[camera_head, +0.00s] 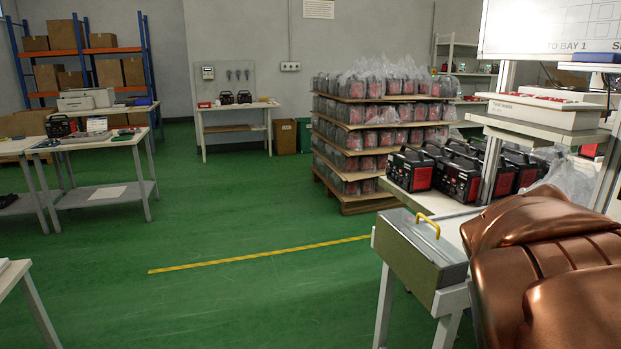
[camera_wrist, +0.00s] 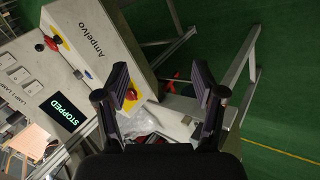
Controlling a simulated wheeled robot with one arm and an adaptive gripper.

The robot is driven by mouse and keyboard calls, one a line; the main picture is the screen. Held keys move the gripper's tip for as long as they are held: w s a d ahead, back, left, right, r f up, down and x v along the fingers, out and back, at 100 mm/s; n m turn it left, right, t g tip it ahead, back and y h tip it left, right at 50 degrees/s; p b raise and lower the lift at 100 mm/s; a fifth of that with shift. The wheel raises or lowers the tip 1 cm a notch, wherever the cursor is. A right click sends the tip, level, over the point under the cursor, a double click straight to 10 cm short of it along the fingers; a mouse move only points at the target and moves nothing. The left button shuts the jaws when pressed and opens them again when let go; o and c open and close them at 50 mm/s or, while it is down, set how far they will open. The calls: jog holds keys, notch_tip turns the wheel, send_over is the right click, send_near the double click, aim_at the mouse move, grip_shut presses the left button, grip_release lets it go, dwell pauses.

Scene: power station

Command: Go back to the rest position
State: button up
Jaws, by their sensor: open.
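My gripper (camera_wrist: 164,92) shows in the wrist view with its two dark fingers spread apart and nothing between them. Below and beyond it is a grey machine labelled "Ampelvo" (camera_wrist: 95,45) with red knobs, and a panel whose display (camera_wrist: 62,112) reads "STOPPED". A clear crumpled plastic piece (camera_wrist: 140,124) lies below the left finger. In the head view the gripper is not visible; a copper-brown part of my own body fills the lower right.
A workbench with several black-and-red power stations (camera_head: 460,175) stands at right, with a grey box with a yellow handle (camera_head: 425,245) at its end. A pallet stack (camera_head: 380,125) stands behind. Open green floor (camera_head: 230,220) with a yellow line (camera_head: 260,254) lies left, between tables (camera_head: 100,165).

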jog(key=s+a+r+g+y+p, duration=0.1)
jog(key=s+a+r+y+p, duration=0.2)
jog(key=s+a+p, duration=0.4)
jog(key=s+a+r+n+g+y+p, duration=0.1)
jog(key=s+a+r+y+p, duration=0.2)
jog(key=s+a+p, duration=0.5)
jog(key=a+y+p, duration=0.1)
jog(key=a, duration=0.5)
jog(key=shift+a+r+g+y, duration=0.25)
jog(key=shift+r+g+y, duration=0.1)
jog(key=shift+g+y, duration=0.05)
